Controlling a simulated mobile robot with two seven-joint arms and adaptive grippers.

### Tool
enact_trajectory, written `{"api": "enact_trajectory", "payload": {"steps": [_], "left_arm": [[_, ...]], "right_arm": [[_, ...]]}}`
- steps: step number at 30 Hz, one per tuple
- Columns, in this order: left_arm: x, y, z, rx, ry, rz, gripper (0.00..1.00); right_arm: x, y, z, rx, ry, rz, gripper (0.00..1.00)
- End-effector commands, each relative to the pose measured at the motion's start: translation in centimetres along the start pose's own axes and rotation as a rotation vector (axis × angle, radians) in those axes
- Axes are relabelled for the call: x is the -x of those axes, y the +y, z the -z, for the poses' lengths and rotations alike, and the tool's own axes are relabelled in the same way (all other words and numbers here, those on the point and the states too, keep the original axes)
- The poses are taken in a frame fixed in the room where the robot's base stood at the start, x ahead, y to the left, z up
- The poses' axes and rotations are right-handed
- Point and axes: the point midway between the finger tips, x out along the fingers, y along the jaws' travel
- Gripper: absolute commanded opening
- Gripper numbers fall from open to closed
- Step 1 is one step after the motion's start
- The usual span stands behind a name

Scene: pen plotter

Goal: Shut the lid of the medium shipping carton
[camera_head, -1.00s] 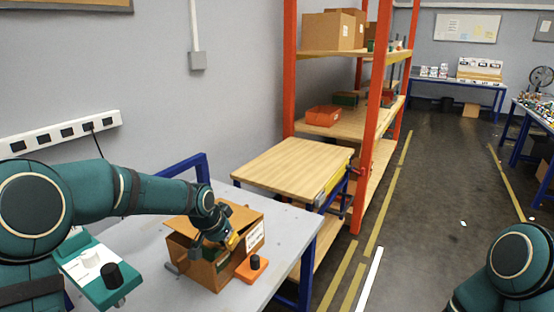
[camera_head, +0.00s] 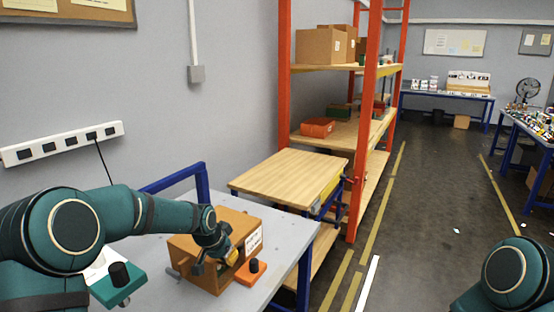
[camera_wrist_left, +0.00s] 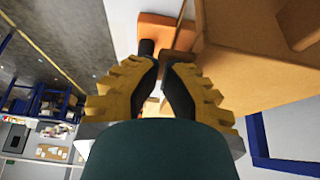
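The brown carton (camera_head: 206,277) stands on the grey table, with a white label on its right side. Its lid panel (camera_head: 238,220) lies over the top and looks flat or nearly so; the gripper and wrist hide its near edge. My left gripper (camera_head: 232,256) is at the carton's front right top edge. In the left wrist view the gripper (camera_wrist_left: 162,75) has its dark fingertips close together with only a narrow gap, and nothing clearly between them. The carton (camera_wrist_left: 250,60) fills the right of that view, close beside the fingers. My right gripper is out of view.
An orange block with a black knob (camera_head: 251,272) stands right beside the carton. A teal device with a black knob (camera_head: 119,284) is at the table's left. A wooden-topped stand (camera_head: 290,178) and orange shelving are behind. Bare grey tabletop (camera_head: 290,245) lies right of the carton.

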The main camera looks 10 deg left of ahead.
Motion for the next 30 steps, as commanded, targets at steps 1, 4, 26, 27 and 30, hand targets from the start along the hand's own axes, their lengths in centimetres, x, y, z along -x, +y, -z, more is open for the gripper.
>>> {"api": "enact_trajectory", "payload": {"steps": [1,4,26,27,30], "left_arm": [[0.0,0.0,0.0,0.000,0.000,0.000,0.00],[0.0,0.0,0.0,0.000,0.000,0.000,0.00],[7.9,0.3,-3.4,0.003,0.000,0.002,0.00],[8.3,0.3,-3.9,0.002,0.001,0.002,0.00],[9.2,0.3,-4.9,0.002,0.000,0.001,0.00]], "right_arm": [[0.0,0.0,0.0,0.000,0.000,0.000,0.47],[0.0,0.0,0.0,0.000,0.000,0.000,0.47],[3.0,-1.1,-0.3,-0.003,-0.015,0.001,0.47],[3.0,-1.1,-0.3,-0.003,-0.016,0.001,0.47],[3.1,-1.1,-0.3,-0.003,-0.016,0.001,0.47]]}}
